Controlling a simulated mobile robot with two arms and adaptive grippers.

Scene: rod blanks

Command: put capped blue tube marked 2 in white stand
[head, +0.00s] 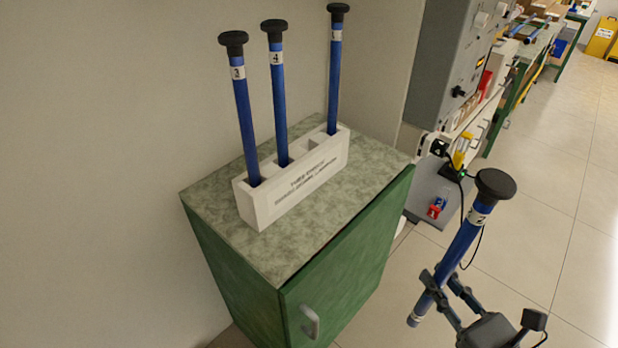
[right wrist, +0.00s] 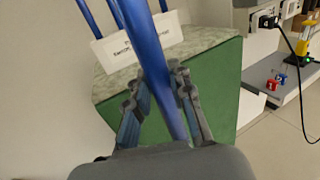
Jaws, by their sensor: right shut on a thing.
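The capped blue tube marked 2 (head: 461,250) has a black cap and a white label, and it leans up to the right. My right gripper (head: 441,290) is shut on its lower part, in the air to the right of the green cabinet. The tube also shows in the right wrist view (right wrist: 160,75) between the fingers (right wrist: 165,105). The white stand (head: 300,185) is on the cabinet top, apart from the held tube. It holds a tube marked 3 (head: 245,120), a tube marked 4 (head: 279,110) and a third blue tube (head: 333,85). An empty slot (head: 311,144) shows between 4 and the third tube. My left gripper is out of view.
The green cabinet (head: 350,260) has a mottled top with free room around the stand and a handle (head: 310,322) on its door. A wall stands behind it. A grey machine (head: 455,65) and a bench with clutter are at the right. Open floor (head: 560,190) lies beyond.

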